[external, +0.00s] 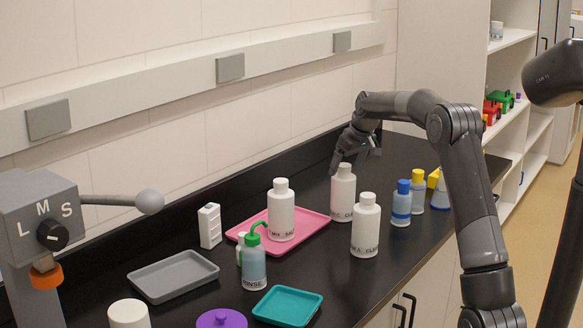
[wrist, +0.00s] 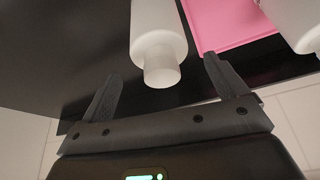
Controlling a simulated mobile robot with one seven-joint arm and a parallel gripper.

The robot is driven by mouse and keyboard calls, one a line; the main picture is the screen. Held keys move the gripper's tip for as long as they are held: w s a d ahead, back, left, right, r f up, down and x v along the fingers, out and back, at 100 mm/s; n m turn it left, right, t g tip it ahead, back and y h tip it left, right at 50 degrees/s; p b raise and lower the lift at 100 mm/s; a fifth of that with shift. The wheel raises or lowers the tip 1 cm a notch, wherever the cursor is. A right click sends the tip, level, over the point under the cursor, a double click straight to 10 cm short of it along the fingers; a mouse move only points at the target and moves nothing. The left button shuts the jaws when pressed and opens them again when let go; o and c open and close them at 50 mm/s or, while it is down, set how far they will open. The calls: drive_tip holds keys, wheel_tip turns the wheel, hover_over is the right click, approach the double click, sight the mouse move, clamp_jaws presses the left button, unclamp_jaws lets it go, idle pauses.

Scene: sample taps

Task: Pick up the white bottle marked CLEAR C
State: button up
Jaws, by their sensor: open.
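A white capped bottle (external: 343,196) stands upright on the black bench behind the pink tray's right end. Its label shows "CLEA" and what may be a C; the letters are partly unclear. My gripper (external: 355,160) is directly above it, pointing down. In the wrist view the bottle (wrist: 158,35) has its cap (wrist: 161,70) between the two spread fingers, with a gap on each side. My gripper is open and holds nothing. A similar white bottle (external: 365,228) stands nearer the front, its label showing "A CLEAR". Another white bottle (external: 281,213) stands on the pink tray.
The pink tray (external: 314,224) lies left of the bottle and shows in the wrist view (wrist: 225,25). Blue-capped (external: 401,206) and yellow-capped (external: 417,190) bottles stand to the right. A green-topped wash bottle (external: 253,268), grey tray (external: 172,290) and teal tray (external: 287,307) lie nearer the camera.

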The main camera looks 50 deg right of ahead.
sight(343, 192)
drive_tip(key=x, duration=0.4)
drive_tip(key=shift+w+f, duration=0.1)
drive_tip(key=shift+w, duration=0.15)
clamp_jaws()
idle(0.7)
